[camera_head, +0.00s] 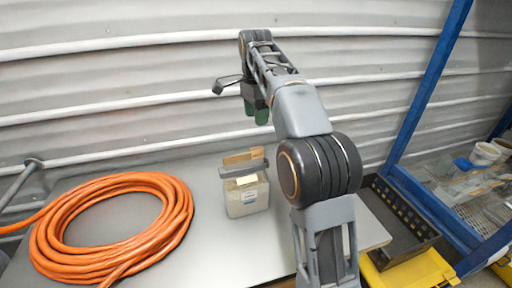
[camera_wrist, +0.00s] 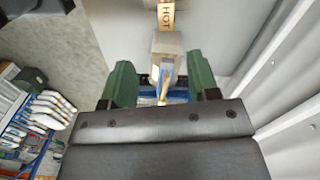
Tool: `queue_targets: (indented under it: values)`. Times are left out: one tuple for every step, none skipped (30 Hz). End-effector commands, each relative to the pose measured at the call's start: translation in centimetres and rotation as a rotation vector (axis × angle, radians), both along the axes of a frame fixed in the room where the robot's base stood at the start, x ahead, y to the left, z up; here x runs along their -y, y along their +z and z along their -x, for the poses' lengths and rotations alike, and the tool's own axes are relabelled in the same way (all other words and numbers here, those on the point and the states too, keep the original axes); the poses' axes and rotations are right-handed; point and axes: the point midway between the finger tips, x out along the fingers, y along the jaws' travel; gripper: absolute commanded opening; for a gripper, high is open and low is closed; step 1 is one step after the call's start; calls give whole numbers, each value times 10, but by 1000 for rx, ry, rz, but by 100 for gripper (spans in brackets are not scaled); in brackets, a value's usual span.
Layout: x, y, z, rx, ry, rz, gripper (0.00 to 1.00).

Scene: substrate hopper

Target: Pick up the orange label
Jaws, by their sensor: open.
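An orange-tan label (camera_wrist: 166,14) with the letters "HOT" shows at the top edge of the wrist view, partly cut off. In the head view an orange-tan piece (camera_head: 243,156) stands up at the top of a small grey box (camera_head: 247,198) on the table; it looks like the same label. My gripper (camera_head: 257,110) is above and behind the box, apart from it. In the wrist view its two green fingers (camera_wrist: 160,82) are spread wide with nothing held between them. The pale box (camera_wrist: 167,46) shows beyond the fingers.
A coil of orange hose (camera_head: 112,230) lies on the left of the grey table (camera_head: 205,245). A ribbed metal wall (camera_head: 120,75) runs behind it. At the right stand a blue rack (camera_head: 425,95), a black tray (camera_head: 402,230) and a yellow bin (camera_head: 415,272). The table around the box is clear.

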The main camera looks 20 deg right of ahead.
Motion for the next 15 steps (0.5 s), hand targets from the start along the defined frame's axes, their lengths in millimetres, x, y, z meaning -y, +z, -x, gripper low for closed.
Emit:
queue_targets:
  values:
    - [0,3,-5,-10,-35,3,55]
    - [-1,5,-7,-15,-56,4,55]
    - [-1,6,-9,-21,-79,6,55]
    - [-1,6,-10,-25,-92,6,55]
    - [-1,4,-11,-29,-104,7,55]
    - [-1,1,-11,-32,-116,9,55]
    - [-1,-2,-11,-34,-122,8,55]
    - [-1,-7,-11,-36,-128,9,55]
    - [-1,-14,-11,-37,-132,9,55]
    - [-1,-19,-10,-38,-134,10,55]
    - [-1,-25,-10,-37,-134,9,55]
    - [-2,-32,-9,-38,-134,10,55]
    - [-1,-37,-9,-37,-134,9,55]
    - [-1,-42,-8,-38,-134,10,55]
    - [-2,-49,-8,-35,-133,10,55]
